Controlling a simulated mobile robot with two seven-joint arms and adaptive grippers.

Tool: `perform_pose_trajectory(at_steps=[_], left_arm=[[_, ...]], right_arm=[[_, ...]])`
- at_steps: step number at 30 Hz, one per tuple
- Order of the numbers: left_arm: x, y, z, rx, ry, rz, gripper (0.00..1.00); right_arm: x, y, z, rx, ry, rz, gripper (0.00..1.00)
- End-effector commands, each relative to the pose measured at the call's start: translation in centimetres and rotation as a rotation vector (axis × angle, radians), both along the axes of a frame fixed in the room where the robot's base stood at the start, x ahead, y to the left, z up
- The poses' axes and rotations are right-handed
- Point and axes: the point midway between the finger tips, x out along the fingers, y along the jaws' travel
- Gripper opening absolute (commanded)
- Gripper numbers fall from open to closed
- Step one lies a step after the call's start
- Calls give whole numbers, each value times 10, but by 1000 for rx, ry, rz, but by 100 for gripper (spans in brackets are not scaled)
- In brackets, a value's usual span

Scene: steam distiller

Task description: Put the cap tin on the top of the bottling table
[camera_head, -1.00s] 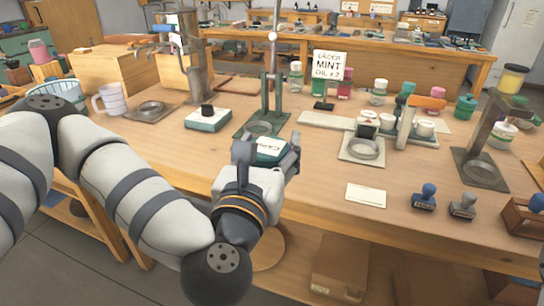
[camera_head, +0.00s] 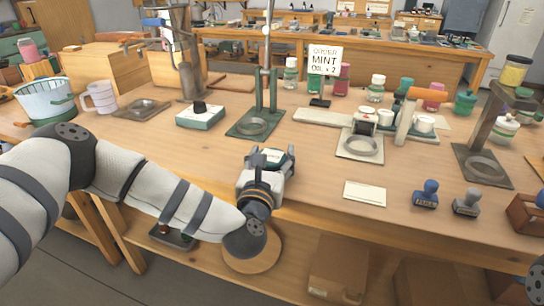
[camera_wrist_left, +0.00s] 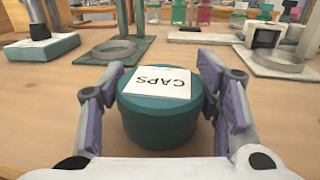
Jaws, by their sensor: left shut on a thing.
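The cap tin is a round dark green tin (camera_wrist_left: 160,122) with a white label reading "CAPS" on its lid. In the left wrist view it sits upright between the two purple-padded fingers, which touch its sides. In the head view the tin (camera_head: 277,155) shows partly between the fingers of my left gripper (camera_head: 270,160). That gripper is shut on it at the front edge of the wooden bottling table (camera_head: 310,185). I cannot tell whether the tin's base touches the tabletop. My right gripper is not in view.
A green-based press (camera_head: 258,123) stands behind the tin, with a white-topped box (camera_head: 200,118) to its left. A blank card (camera_head: 365,193) and two stamps (camera_head: 426,195) lie to the right. Bare wood surrounds the tin. A lower shelf holds a cardboard box (camera_head: 338,270).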

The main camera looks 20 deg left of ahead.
Motion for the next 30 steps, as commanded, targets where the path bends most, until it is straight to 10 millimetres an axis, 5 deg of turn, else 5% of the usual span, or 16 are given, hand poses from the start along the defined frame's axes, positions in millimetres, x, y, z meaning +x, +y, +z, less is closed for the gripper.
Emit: perform_pose_trajectory(at_steps=[9,10,12,24,30], left_arm=[[0,0,-3,-1,-1,0,27],[0,0,-2,-1,-2,0,62],[0,0,-1,-1,-2,0,78],[-2,0,6,0,-5,0,78],[-40,-6,2,-2,1,-3,78]], right_arm=[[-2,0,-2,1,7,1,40],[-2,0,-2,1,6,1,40],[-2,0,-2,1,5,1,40],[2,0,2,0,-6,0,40],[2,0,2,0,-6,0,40]])
